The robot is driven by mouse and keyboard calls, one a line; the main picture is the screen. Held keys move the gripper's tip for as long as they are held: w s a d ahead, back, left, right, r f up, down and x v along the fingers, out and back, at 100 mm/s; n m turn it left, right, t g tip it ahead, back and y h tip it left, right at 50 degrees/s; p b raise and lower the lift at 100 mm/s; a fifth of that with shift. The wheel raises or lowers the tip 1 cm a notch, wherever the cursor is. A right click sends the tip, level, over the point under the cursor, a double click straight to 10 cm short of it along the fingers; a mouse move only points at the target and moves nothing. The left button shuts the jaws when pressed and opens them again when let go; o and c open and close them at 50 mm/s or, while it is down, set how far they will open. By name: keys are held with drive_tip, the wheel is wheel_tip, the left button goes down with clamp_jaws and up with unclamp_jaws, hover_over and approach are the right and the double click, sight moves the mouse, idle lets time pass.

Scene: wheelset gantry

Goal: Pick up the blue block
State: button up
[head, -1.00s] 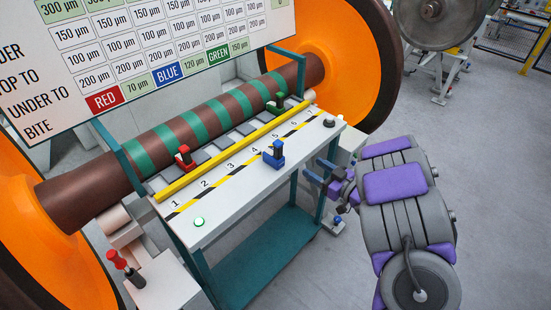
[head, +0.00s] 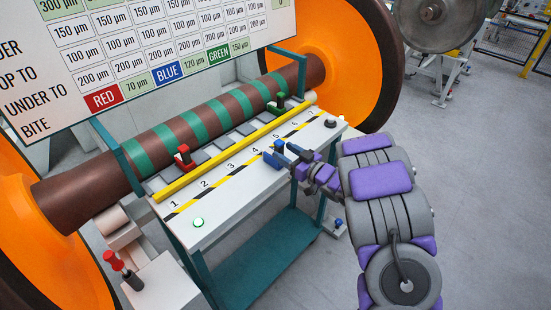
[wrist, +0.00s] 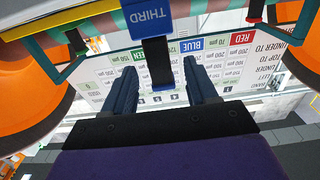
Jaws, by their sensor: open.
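The blue block (head: 279,145) stands on the white bench's front strip, near the numbers 4 and 5, partly hidden by my gripper (head: 282,153). My gripper is open, reaching in from the right with its fingers on either side of the block's upper part. In the wrist view, which is upside down, the block's blue base (wrist: 150,19) reads "THIRD". Its dark upright part (wrist: 161,66) lies between the two blue fingers of my gripper (wrist: 159,65), with a gap on each side.
A red block (head: 184,158) and a green block (head: 277,104) stand behind the yellow bar (head: 225,154). The striped axle (head: 190,132) runs behind them between orange wheels. A sign board (head: 150,50) hangs above. A green button (head: 198,222) is at the bench's front left.

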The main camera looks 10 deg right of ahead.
sight(275, 147)
drive_tip(key=x, duration=0.1)
drive_tip(key=b+x, duration=0.1)
drive_tip(key=x, duration=0.2)
drive_tip(key=shift+w+a+f, duration=0.2)
drive_tip(key=shift+w+f, duration=0.05)
drive_tip(key=shift+f, duration=0.1)
drive_tip(key=shift+w+a+r+b, duration=0.1)
drive_tip(key=shift+w+a+b, duration=0.05)
drive_tip(key=shift+w+b, duration=0.15)
clamp_jaws()
